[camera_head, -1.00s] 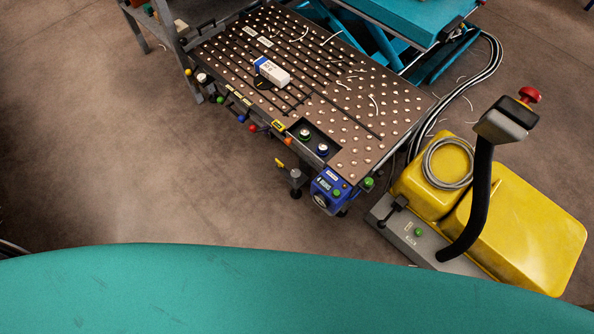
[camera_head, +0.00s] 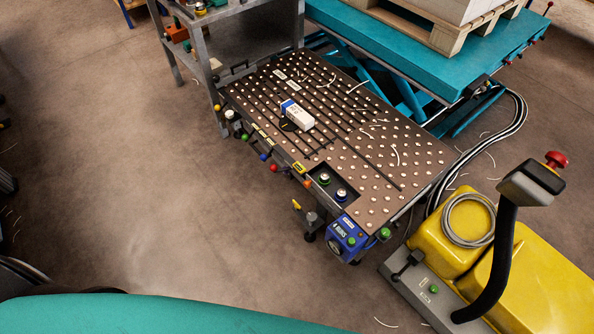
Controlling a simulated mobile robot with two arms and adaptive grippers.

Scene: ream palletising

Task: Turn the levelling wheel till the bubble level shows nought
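A table with a dark top (camera_head: 375,176) dotted with pale studs stands in the middle. A blue unit (camera_head: 346,236) with a small display and a green button is at its near right corner. Two round fittings, one green-rimmed (camera_head: 323,179) and one blue-rimmed (camera_head: 341,194), sit in a black recess by the front edge. A grey post with a dark base (camera_head: 311,222) stands below that edge. I cannot tell which part is the levelling wheel or the bubble level; no bubble reading is legible. Neither gripper is in view.
A white-and-blue box (camera_head: 299,116) lies on the tabletop among loose white strips. A grey shelf frame (camera_head: 204,68) is at the back left, a teal lift table (camera_head: 408,40) with a pallet behind. A yellow truck (camera_head: 545,290) stands at right. The floor at left is clear.

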